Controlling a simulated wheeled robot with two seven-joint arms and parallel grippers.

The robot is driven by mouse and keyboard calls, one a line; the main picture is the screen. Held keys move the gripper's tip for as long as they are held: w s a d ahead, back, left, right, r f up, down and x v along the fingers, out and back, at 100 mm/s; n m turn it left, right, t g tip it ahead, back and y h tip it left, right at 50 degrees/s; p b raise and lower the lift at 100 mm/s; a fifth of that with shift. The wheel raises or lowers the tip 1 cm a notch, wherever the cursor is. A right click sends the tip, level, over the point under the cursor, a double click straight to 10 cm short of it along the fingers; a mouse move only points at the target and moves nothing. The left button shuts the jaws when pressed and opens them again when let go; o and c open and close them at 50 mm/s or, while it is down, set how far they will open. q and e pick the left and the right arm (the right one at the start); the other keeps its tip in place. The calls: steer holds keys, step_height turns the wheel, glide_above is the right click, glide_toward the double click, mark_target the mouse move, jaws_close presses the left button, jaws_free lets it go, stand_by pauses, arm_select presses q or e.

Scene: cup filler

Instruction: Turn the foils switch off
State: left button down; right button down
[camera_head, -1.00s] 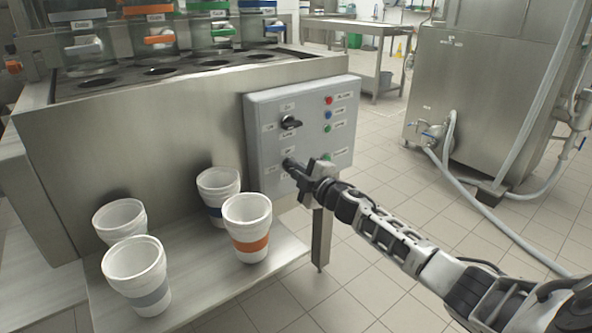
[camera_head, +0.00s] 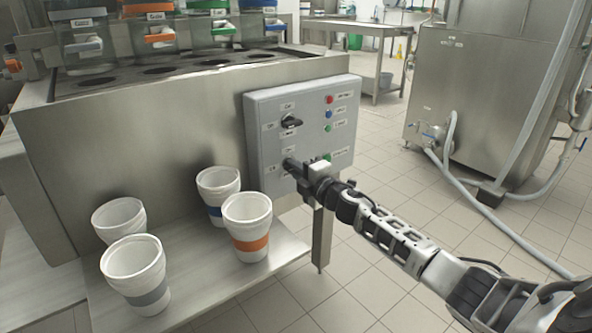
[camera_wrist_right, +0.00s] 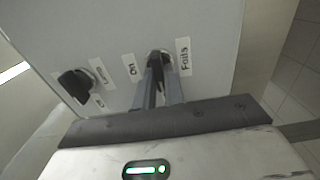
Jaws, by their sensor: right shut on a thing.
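The grey control box (camera_head: 262,105) on the machine's side carries two black rotary switches. The foils switch (camera_wrist_right: 160,57) is the lower one, beside a label reading "Foils" and another reading "On" in the right wrist view. My right gripper (camera_head: 291,165) is at this switch, its two fingers (camera_wrist_right: 162,85) shut on the knob from either side. In the head view the gripper mostly hides the knob. My left gripper is in neither view.
The other black switch (camera_head: 290,122) sits above on the box; it also shows in the right wrist view (camera_wrist_right: 76,84). Coloured buttons (camera_head: 328,114) line the box's right side. Several white cups (camera_head: 247,212) stand on the shelf below. Open floor lies to the right.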

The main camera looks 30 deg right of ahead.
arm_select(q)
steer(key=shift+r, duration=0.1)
arm_select(e)
steer(key=c, duration=1.5)
jaws_free()
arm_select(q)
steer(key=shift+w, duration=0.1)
arm_select(e)
steer(key=shift+s, duration=0.1)
